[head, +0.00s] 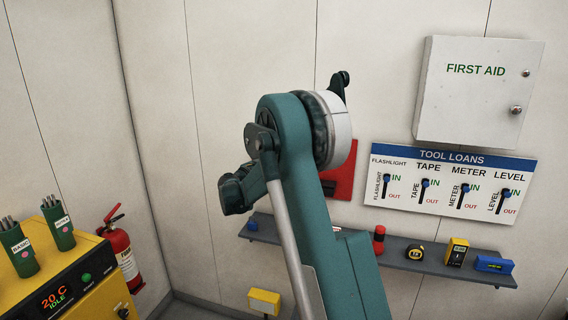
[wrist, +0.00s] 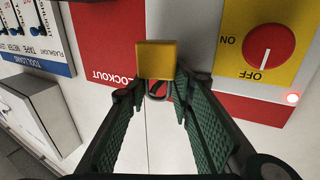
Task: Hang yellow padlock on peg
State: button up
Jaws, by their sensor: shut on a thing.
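The yellow padlock (wrist: 157,60) is between the fingertips of my gripper (wrist: 157,84) in the wrist view, and the gripper is shut on it. Its dark shackle shows on the near side of the yellow body, between the green fingers. Behind it is a red board (wrist: 105,40) lettered LOCKOUT, with a grey panel beside it. I cannot make out a peg; the padlock and fingers may hide it. In the head view the red board (head: 345,172) is mostly hidden behind my arm, and the padlock is not visible.
A yellow switch panel (wrist: 240,68) with a red knob is right of the padlock. The TOOL LOANS board (head: 450,185) and first aid cabinet (head: 478,95) are on the wall. A grey shelf (head: 400,262) holds tools. A fire extinguisher (head: 122,250) stands at left.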

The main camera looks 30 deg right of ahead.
jog(key=shift+w+d+f, duration=0.1)
jog(key=shift+d+f, duration=0.1)
jog(key=shift+f, duration=0.05)
jog(key=shift+f, duration=0.1)
jog(key=shift+c, duration=0.8)
jog(key=shift+o, duration=0.2)
jog(key=shift+w+d+b, duration=0.1)
jog(key=shift+d+b, duration=0.05)
jog(key=shift+b, duration=0.15)
jog(key=shift+d, duration=0.15)
jog(key=shift+c, duration=0.3)
jog(key=o, duration=1)
jog(key=shift+f, duration=0.1)
jog(key=o, duration=0.4)
jog(key=shift+d, duration=0.2)
jog(key=shift+w+a, duration=0.1)
jog(key=shift+a, duration=0.1)
jog(key=shift+a, duration=0.25)
